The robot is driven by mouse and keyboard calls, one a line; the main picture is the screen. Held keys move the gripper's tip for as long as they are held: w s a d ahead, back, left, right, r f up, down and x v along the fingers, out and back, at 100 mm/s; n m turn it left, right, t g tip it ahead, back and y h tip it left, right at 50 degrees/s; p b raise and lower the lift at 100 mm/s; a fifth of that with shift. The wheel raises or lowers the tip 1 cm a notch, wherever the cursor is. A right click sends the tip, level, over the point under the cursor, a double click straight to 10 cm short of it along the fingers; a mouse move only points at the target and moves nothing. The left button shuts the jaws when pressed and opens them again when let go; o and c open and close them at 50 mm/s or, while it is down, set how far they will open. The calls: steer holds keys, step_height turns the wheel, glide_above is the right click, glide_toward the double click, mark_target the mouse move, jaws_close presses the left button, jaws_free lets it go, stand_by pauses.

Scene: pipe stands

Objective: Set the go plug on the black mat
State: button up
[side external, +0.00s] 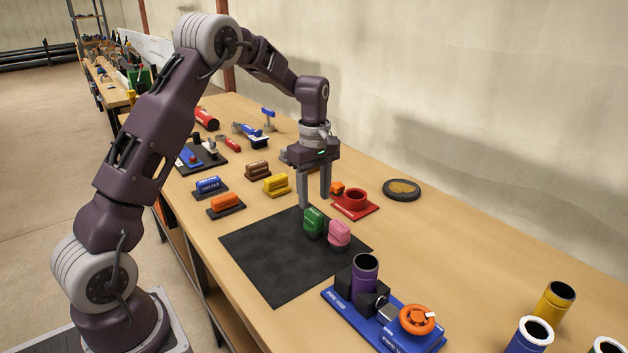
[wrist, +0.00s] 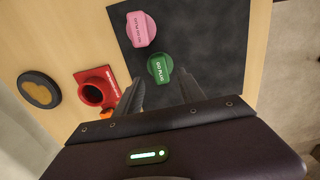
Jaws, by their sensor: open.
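The green go plug (side external: 313,221) stands upright on the black mat (side external: 274,262), near its far right side. Its label reads "GO PLUG" in the wrist view (wrist: 159,68). A pink plug (side external: 339,234) stands on the mat beside it, and it also shows in the wrist view (wrist: 141,29). My gripper (side external: 315,199) points down just behind the green plug, with its fingers apart and nothing between them. In the wrist view the fingertips (wrist: 160,88) lie just short of the green plug, apart from it.
A red stand (side external: 354,203) with an orange piece is right of my gripper. A blue fixture (side external: 385,321) with a purple pipe stands past the mat's front right. Orange (side external: 226,203), yellow (side external: 277,184) and blue (side external: 210,186) blocks stand left. The mat's left part is bare.

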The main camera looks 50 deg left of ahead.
mark_target(314, 212)
step_height(314, 212, up, 7)
steer(key=s+d+r+m+t, duration=0.2)
steer(key=s+d+r+m, duration=0.5)
steer(key=s+d+r, duration=0.3)
steer(key=s+d+f+m+t, duration=0.1)
steer(key=s+d+m, duration=0.1)
steer(key=s+m, duration=0.3)
steer(key=s+d+f+m+t, duration=0.1)
steer(key=s+m, duration=0.5)
steer(key=s, duration=0.8)
steer(key=d+t, duration=0.1)
steer(key=d, duration=0.1)
steer(key=shift+s+d+f+t, duration=0.2)
steer(key=shift+d+t, duration=0.1)
steer(key=shift+d, duration=0.05)
